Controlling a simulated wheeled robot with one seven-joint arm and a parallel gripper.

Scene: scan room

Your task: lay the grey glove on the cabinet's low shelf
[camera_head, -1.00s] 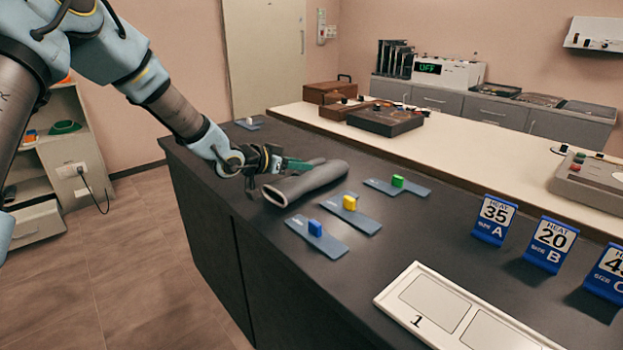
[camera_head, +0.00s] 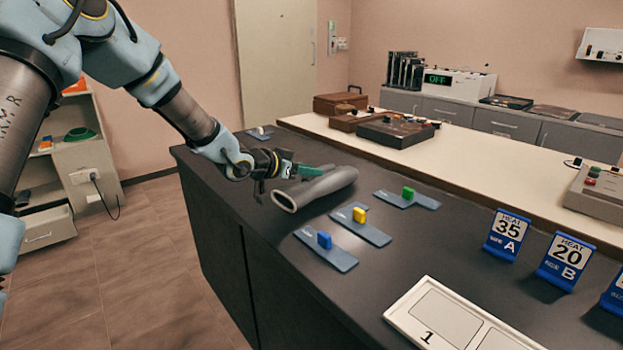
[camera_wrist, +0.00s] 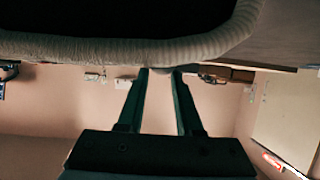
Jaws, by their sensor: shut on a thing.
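The grey glove (camera_head: 322,187) is a long tube with an open cuff facing the front left, at the dark counter (camera_head: 440,245). My gripper (camera_head: 316,170) comes from the left and is shut on the glove near its back side. In the wrist view, the glove's ribbed cuff (camera_wrist: 130,51) spans the top, with its dark opening, and the fingers (camera_wrist: 160,72) reach up to its edge. I cannot tell surely whether the glove is clear of the counter. The cabinet (camera_head: 85,158) stands at the far left; its low shelf (camera_head: 38,195) is partly hidden by my arm.
Blue number signs (camera_head: 505,234) and a white tray (camera_head: 400,312) are nearer. An open drawer (camera_head: 47,228) juts from the cabinet's base. The floor (camera_head: 150,260) between is clear.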

